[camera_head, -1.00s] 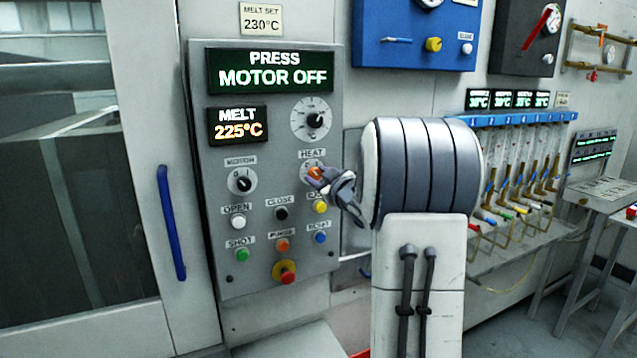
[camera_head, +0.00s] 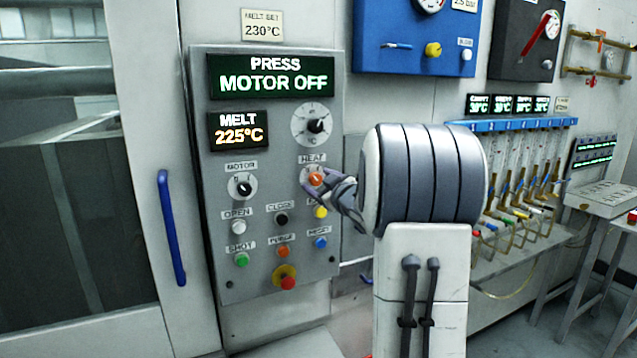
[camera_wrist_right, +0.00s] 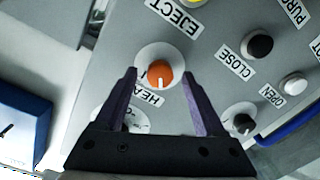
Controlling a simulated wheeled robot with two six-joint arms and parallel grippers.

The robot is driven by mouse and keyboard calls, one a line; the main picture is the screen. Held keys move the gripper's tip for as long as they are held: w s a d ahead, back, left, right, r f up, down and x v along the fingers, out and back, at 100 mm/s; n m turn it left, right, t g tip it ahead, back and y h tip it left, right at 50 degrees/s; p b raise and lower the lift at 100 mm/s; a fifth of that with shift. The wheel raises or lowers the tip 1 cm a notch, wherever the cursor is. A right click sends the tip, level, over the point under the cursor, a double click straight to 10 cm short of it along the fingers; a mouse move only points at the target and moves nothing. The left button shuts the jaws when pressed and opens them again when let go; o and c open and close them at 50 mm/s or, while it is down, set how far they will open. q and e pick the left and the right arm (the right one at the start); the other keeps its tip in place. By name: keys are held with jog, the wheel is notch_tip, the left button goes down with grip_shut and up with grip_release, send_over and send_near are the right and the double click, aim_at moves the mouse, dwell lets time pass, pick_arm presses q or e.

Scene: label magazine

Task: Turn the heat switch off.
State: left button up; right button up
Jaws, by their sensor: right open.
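The heat switch (camera_head: 316,179) is an orange rotary knob on a white round plate, below the HEAT label on the grey control panel (camera_head: 215,190). It also shows in the right wrist view (camera_wrist_right: 160,74), with a white mark on the knob. My right gripper (camera_head: 322,181) is at the knob in the head view. In the right wrist view its two fingers (camera_wrist_right: 160,88) are open, one on each side of the knob, with gaps to both sides. Part of the switch plate is hidden by the gripper in the head view. My left gripper is not in view.
The black motor switch (camera_head: 243,187) is left of the heat switch. A yellow eject button (camera_head: 320,211) is close below my gripper, and a black close button (camera_head: 281,219) is lower left. A red stop button (camera_head: 287,282) sits at the panel's bottom.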

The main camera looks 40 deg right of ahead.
jog(key=b+v, duration=0.1)
jog(key=v, duration=0.9)
jog(key=shift+b, duration=0.35)
jog(key=w+a+f+g+y, duration=0.1)
jog(key=w+a+f, duration=0.15)
jog(key=a, duration=0.35)
jog(key=w+a+f+g, duration=0.2)
jog(key=a+f, duration=0.1)
jog(key=a, duration=0.2)
jog(key=s+a+f+g+y, duration=0.1)
jog(key=s+a+f+g, duration=0.1)
jog(key=a+f, duration=0.35)
jog(key=s+a+f+g+y, duration=0.1)
jog(key=s+a+f+g, duration=0.15)
jog(key=a, duration=0.65)
jog(key=s+a+f+n+g, duration=0.1)
jog(key=s+a+f+g, duration=0.2)
jog(key=s+a, duration=0.2)
jog(key=s+a+f+n+g+y, duration=0.1)
jog(key=s+a+f+g, duration=0.2)
jog(key=s, duration=0.9)
jog(key=s+a+f+n+g+y, duration=0.1)
jog(key=s+a+f+n+g, duration=0.1)
jog(key=s+a, duration=0.5)
notch_tip(320, 180, down, 2)
jog(key=shift+s+f+g, duration=0.1)
jog(key=shift+s+g, duration=0.7)
jog(key=shift+g, duration=0.05)
